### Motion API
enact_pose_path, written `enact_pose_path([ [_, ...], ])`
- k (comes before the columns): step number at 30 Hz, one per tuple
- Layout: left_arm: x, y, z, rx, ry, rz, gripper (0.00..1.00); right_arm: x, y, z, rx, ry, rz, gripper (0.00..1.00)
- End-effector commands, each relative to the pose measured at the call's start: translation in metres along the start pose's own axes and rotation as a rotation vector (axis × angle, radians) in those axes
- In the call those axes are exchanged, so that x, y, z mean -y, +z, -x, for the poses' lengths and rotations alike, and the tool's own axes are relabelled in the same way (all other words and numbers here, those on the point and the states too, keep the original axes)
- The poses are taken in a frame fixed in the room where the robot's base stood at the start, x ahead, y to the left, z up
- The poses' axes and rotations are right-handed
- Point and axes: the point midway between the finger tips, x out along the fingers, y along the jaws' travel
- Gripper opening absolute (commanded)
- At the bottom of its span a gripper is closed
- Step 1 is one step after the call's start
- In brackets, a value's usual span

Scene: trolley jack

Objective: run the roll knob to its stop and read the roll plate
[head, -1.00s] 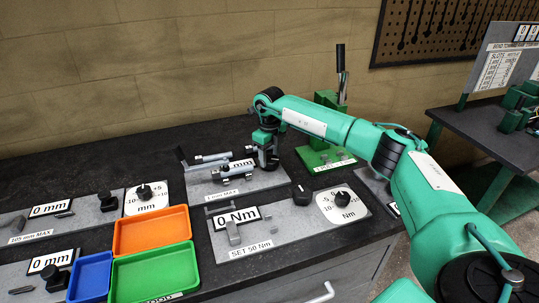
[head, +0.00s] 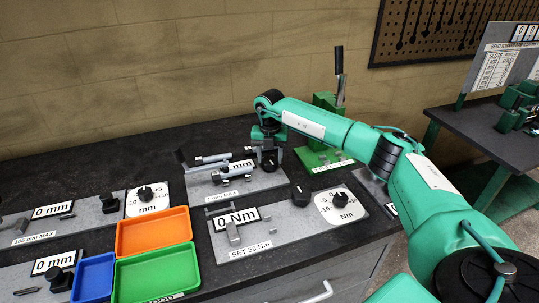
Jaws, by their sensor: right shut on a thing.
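My right gripper (head: 269,156) reaches down from the right over a grey gauge board (head: 262,184) at the back of the bench. It is shut on a black knob (head: 270,161) at the right of that board, which I take to be the roll knob. The fingers partly hide the knob. Left of it are two pale rollers or bars (head: 211,158) and a white plate marked "mm" (head: 243,165). The plate's number is partly covered, so I cannot read it fully. My left gripper is not in view.
In front stands a board with an "N m" plate (head: 236,217), a black knob (head: 300,194) and a dial (head: 340,203). Orange (head: 153,231), green (head: 155,275) and blue (head: 92,278) trays are at the front left. A green press (head: 325,105) stands behind.

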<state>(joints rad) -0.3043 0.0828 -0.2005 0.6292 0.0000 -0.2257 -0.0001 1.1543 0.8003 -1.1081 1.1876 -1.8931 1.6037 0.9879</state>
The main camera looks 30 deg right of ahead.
Motion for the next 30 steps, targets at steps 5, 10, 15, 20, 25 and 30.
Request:
enact_pose_path([
  [5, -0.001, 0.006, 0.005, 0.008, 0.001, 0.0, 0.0, 0.0, 0.001, 0.003, 0.003, 0.003, -0.169, 0.27],
  [10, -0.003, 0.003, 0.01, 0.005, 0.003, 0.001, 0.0, 0.001, 0.001, 0.003, 0.003, 0.003, -0.331, 0.27],
  [15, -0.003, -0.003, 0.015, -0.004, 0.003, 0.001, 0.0, 0.002, 0.001, 0.003, 0.003, 0.003, -0.492, 0.27],
  [20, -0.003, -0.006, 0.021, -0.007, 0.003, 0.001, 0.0, 0.003, 0.0, 0.004, 0.002, 0.004, -0.644, 0.27],
  [25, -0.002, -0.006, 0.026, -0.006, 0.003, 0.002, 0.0, 0.003, 0.0, 0.003, 0.002, 0.002, -0.806, 0.27],
  [30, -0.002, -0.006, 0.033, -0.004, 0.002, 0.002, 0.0, 0.004, 0.0, 0.004, 0.003, 0.003, -0.968, 0.27],
])
